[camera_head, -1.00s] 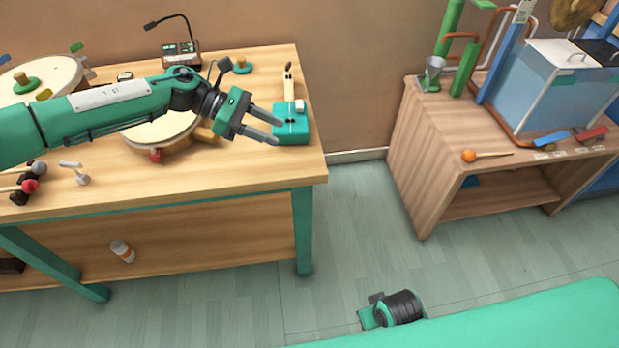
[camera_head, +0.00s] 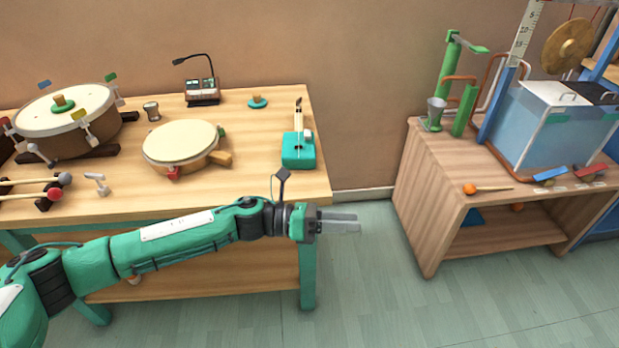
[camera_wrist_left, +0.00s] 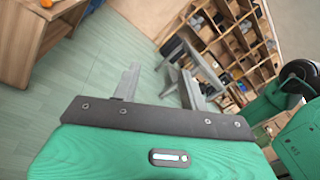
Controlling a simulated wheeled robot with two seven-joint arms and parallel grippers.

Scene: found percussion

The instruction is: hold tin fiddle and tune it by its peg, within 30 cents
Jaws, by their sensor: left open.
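The tin fiddle (camera_head: 298,150) stands at the right end of the wooden table, with a teal tin body and a cream neck pointing to the back. A small pale block sits at its right side; the peg is too small to make out surely. My left gripper (camera_head: 357,222) is in front of and to the right of the fiddle, past the table's right edge, apart from it. Its jaws are open and empty, and they also show in the left wrist view (camera_wrist_left: 160,84) over the floor. My right gripper is in neither view.
On the table (camera_head: 258,180) are a frame drum (camera_head: 180,142), a larger drum (camera_head: 66,118), mallets (camera_head: 30,182), a small device with a bent stalk (camera_head: 202,90) and a teal knob (camera_head: 257,101). A wooden stand (camera_head: 440,190) is at right. Floor between is clear.

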